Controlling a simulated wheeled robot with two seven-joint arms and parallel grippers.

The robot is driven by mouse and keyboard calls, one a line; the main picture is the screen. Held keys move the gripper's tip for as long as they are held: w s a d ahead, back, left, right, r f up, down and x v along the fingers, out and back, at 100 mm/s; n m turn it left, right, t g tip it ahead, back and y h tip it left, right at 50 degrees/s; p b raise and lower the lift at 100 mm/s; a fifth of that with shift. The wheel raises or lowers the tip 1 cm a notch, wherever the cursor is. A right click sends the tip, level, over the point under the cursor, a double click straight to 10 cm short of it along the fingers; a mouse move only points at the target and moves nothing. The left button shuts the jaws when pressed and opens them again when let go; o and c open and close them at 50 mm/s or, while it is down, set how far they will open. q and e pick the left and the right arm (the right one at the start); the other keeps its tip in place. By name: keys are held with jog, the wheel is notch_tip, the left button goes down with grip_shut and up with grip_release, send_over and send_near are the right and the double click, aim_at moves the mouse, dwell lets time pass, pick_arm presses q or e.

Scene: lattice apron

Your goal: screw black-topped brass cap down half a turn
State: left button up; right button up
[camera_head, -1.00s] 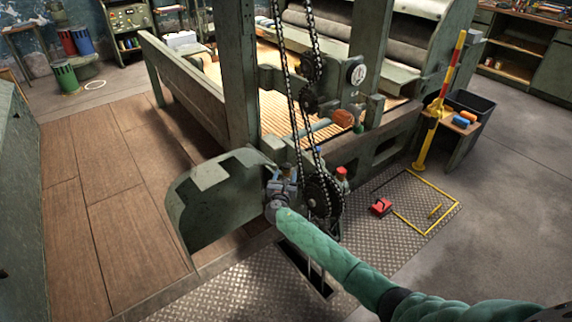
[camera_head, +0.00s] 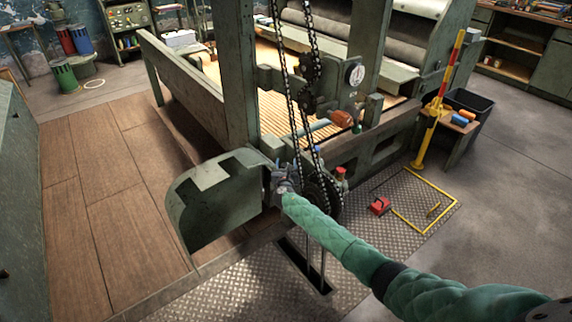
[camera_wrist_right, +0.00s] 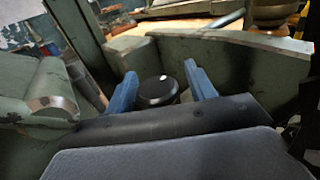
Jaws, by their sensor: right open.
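My right gripper (camera_wrist_right: 162,88) is open, with one blue finger on each side of the cap and a visible gap to each. Whether the fingers reach down beside the cap or stay above it is hard to tell. In the head view my right gripper (camera_head: 281,178) is small, beside the curved green guard, and the cap is hidden there. My left gripper is not in view.
The curved green guard (camera_head: 215,200) stands just left of my right gripper. Hanging chains and a dark sprocket (camera_head: 322,190) are close on its right. A red-topped part (camera_head: 341,173) is beyond.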

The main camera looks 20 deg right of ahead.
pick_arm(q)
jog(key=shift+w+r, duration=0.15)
pick_arm(e)
jog(key=c, duration=1)
jog(key=shift+o, duration=0.2)
jog(key=shift+m+g+h, duration=0.5)
jog(key=shift+m+h, duration=0.3)
jog(key=shift+h, duration=0.4)
jog(key=m+g+h, duration=0.1)
jog(key=m+h+b, duration=0.1)
jog(key=shift+s+d+g+h+b, duration=0.1)
jog(key=shift+d+g+h+b, duration=0.2)
jog(key=shift+g+h, duration=0.1)
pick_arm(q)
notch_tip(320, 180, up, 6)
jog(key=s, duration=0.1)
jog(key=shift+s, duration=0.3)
pick_arm(e)
jog(key=shift+d+r+m+g+h, duration=0.1)
jog(key=shift+m+g+h, duration=0.3)
jog(key=shift+m+h, duration=0.1)
jog(key=o, duration=1)
jog(key=shift+c, duration=0.2)
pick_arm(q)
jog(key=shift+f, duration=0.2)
pick_arm(e)
jog(key=shift+s, duration=0.15)
